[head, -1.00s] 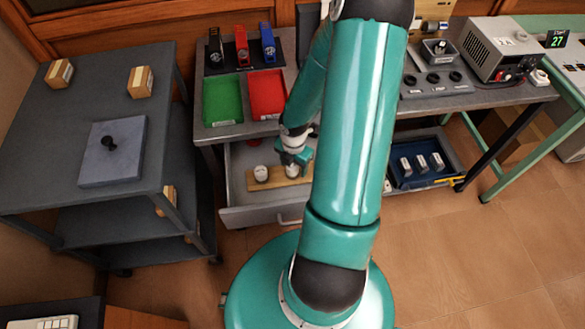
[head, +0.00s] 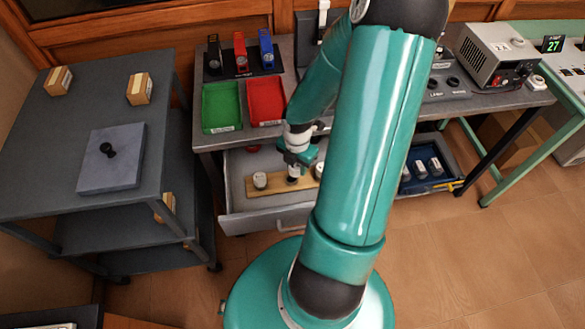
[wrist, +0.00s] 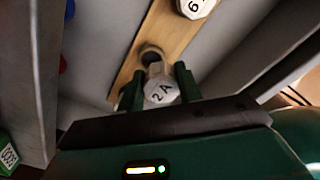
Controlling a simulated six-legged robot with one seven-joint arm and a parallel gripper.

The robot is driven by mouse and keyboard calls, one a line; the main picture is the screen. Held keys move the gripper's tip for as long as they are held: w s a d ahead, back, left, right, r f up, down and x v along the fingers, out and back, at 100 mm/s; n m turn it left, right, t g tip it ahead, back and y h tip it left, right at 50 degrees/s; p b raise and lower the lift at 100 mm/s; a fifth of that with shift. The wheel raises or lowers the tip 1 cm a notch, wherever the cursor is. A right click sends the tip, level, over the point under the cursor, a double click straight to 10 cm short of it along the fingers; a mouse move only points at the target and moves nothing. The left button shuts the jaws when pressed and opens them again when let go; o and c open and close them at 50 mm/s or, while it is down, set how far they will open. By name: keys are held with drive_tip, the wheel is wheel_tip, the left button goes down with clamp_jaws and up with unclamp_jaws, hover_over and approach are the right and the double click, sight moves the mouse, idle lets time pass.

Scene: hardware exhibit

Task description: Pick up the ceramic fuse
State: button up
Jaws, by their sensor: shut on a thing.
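A white, faceted ceramic fuse marked "2 A" (wrist: 162,91) is between the two green fingers of my gripper (wrist: 158,82) in the wrist view. My gripper is shut on it. Behind the fuse, a dark round hole shows in a wooden strip (wrist: 133,72). A second white fuse, marked "6" (wrist: 196,7), stands farther along the strip. In the head view my gripper (head: 295,164) is over the wooden strip (head: 275,184) inside the open drawer (head: 233,202). Another white fuse (head: 260,180) is left of my gripper and one (head: 319,170) is right of it, partly behind my arm.
A green tray (head: 221,107) and a red tray (head: 266,101) stand on the bench above the drawer. A grey cart (head: 60,125) with small boxes stands left. A blue tray (head: 435,183) holding several pale parts is right, partly hidden by my arm.

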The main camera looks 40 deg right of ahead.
drive_tip(key=s+d+r, duration=0.2)
drive_tip(key=s+r, duration=0.6)
drive_tip(key=s, duration=0.4)
drive_tip(key=shift+s, duration=0.15)
drive_tip(key=shift+r, duration=0.1)
